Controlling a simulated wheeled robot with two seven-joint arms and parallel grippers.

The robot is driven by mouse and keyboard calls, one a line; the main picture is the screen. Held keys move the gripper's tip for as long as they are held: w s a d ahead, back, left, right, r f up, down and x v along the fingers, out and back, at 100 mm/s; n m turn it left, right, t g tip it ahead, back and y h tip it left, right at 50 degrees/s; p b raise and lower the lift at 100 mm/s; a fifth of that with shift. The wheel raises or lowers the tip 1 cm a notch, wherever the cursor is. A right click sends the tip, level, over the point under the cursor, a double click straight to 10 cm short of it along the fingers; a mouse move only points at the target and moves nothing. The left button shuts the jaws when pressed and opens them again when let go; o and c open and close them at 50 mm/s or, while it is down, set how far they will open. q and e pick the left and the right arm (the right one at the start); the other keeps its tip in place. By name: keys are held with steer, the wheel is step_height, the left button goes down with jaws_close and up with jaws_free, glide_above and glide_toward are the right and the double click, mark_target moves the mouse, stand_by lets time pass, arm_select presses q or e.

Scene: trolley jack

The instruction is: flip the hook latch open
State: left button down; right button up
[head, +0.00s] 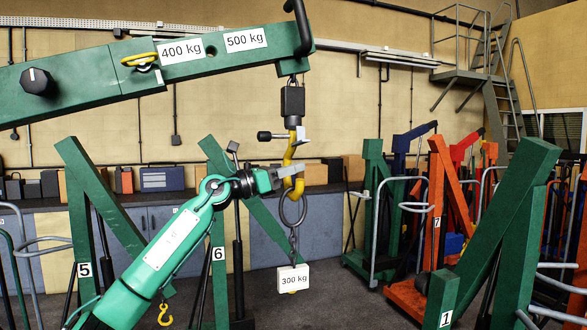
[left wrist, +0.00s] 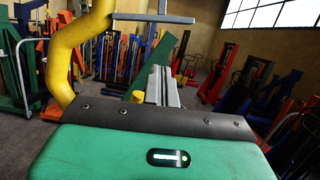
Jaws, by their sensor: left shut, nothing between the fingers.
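The yellow crane hook (head: 289,156) hangs below a dark block (head: 292,101) at the end of the green jack arm (head: 218,48). A pale metal piece, apparently the latch (head: 302,136), sits at the hook's upper part, with a dark-ended pin on its left. The hook also shows large at the left of the left wrist view (left wrist: 68,55). There, a grey bar that may be the latch (left wrist: 150,18) crosses the top. My left gripper (head: 283,174) is shut and empty, its tips beside the hook's lower half; contact is unclear. My right gripper is out of view.
A ring (head: 293,211) hangs at the hook's lower end, with a chain and a 300 kg tag (head: 294,279) below. Green jack frames stand left and right (head: 500,220). An orange jack (head: 448,200) stands behind. Open floor lies beneath the hook.

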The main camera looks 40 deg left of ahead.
arm_select(q)
steer(key=b+v, duration=0.6)
steer(key=v, duration=0.4)
steer(key=shift+r, duration=0.15)
steer(key=shift+d, duration=0.15)
